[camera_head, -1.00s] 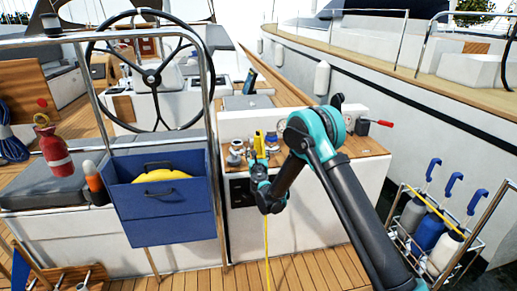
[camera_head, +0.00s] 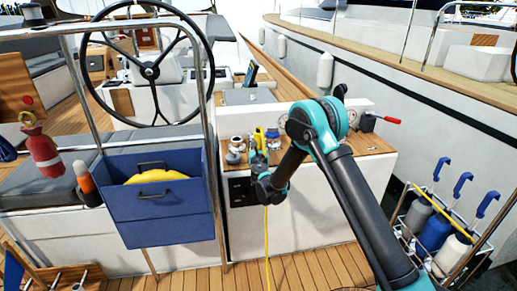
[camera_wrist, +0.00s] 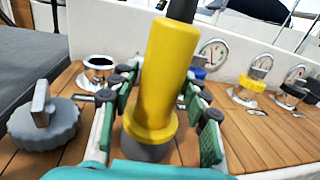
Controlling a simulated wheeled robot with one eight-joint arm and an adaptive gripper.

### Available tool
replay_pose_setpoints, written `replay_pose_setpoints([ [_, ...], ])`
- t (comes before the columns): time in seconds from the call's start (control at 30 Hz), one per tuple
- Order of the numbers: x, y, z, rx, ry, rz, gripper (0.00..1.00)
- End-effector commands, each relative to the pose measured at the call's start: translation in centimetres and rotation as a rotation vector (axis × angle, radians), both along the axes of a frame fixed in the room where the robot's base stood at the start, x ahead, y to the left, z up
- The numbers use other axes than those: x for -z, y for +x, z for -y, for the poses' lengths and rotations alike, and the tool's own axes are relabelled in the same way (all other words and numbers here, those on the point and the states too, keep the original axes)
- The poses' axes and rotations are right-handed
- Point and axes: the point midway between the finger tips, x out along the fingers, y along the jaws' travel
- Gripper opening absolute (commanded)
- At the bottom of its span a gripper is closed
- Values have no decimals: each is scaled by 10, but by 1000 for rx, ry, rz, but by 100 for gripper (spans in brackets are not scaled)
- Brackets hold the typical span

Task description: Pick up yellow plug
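The yellow plug (camera_head: 260,138) stands upright on the wooden top of the white console, just beyond my gripper (camera_head: 258,157). In the wrist view the yellow plug (camera_wrist: 161,80) is large and central, tilted slightly, with a dark top end and a grey lower end. My gripper (camera_wrist: 163,88) has its green-padded fingers on either side of it. A gap shows between the right pad and the plug, so the fingers look open around it; contact on the left side is unclear.
A grey knob (camera_wrist: 42,118) and a chrome winch (camera_wrist: 97,72) stand left of the plug. Gauges (camera_wrist: 212,53) and a yellow-ringed fitting (camera_wrist: 248,90) are to the right. A yellow cable (camera_head: 266,232) hangs down the console front. A blue box (camera_head: 160,227) stands left.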

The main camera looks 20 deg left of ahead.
Motion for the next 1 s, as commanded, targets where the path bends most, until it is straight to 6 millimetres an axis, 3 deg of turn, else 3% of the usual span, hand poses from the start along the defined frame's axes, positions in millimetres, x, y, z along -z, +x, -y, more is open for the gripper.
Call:
replay_pose_setpoints([
  [0.03,0,0,0,0,0,0,36],
  [0.33,0,0,0,0,0,0,0],
  [0.73,-5,0,0,0,0,0,0],
  [1.0,-35,0,0,0,0,0,0],
])
